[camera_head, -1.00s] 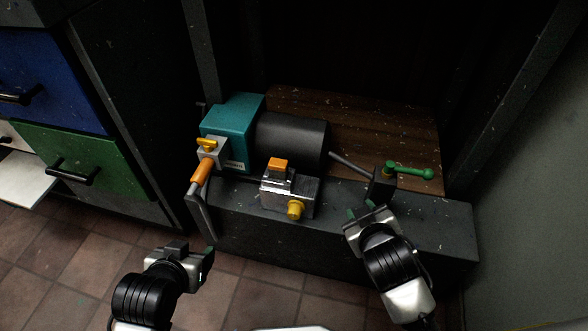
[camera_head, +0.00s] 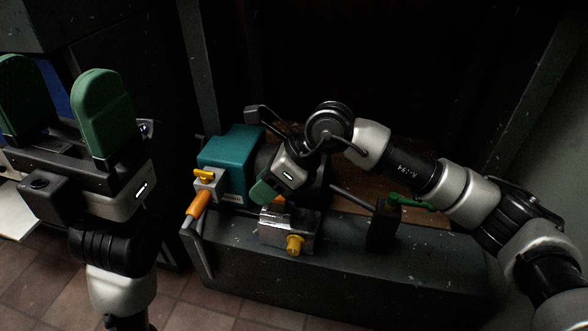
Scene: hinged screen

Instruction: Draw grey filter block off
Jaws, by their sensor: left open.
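A silver-grey block (camera_head: 287,232) with a yellow knob (camera_head: 294,244) on its front sits on the dark bench ledge in front of the black cylinder. Its orange top is mostly covered by my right gripper (camera_head: 268,194), which reaches down over it from behind. One green finger pad shows just above the block's left top edge; contact and the jaw gap are hidden. A smaller grey block (camera_head: 207,184) with a yellow tap is on the front of the teal housing (camera_head: 228,160). My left gripper (camera_head: 60,100) is raised at the far left, open and empty, pads upward.
An orange-gripped lever (camera_head: 197,203) hangs at the ledge's left end. A dark post (camera_head: 384,222) with a green handle (camera_head: 412,203) stands right of the block. My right arm crosses above the bench. The dark ledge (camera_head: 340,270) is clear in front.

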